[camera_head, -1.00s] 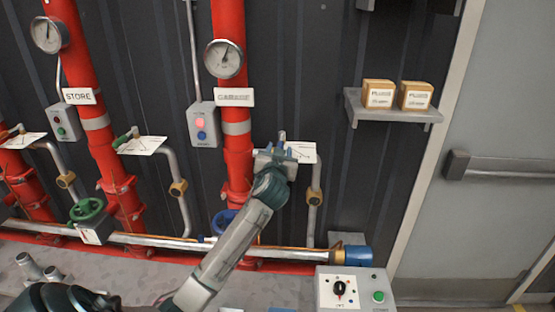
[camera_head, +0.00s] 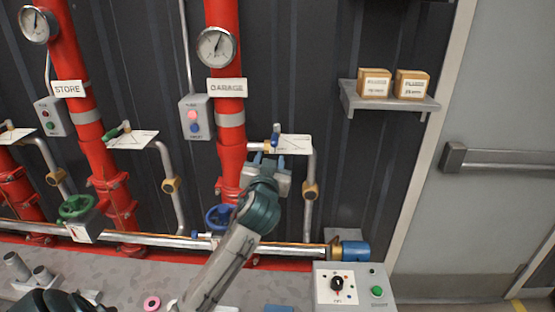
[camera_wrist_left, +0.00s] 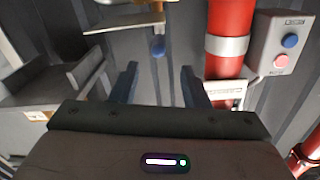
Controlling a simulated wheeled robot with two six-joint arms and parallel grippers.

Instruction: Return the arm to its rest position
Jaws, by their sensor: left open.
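In the left wrist view the gripper (camera_wrist_left: 160,85) also shows open. There the blue handle (camera_wrist_left: 158,46) hangs beyond the fingertips, clear of them. My arm reaches up from the bottom of the head view. My right gripper is not in view.
A blue handwheel (camera_head: 219,217) is close beside my forearm. A control box (camera_head: 350,288) with a black knob stands at lower right. A shelf (camera_head: 388,103) holds two small boxes. A pink ring (camera_head: 152,303) lies on the grey bench. The grey door (camera_head: 500,110) is at right.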

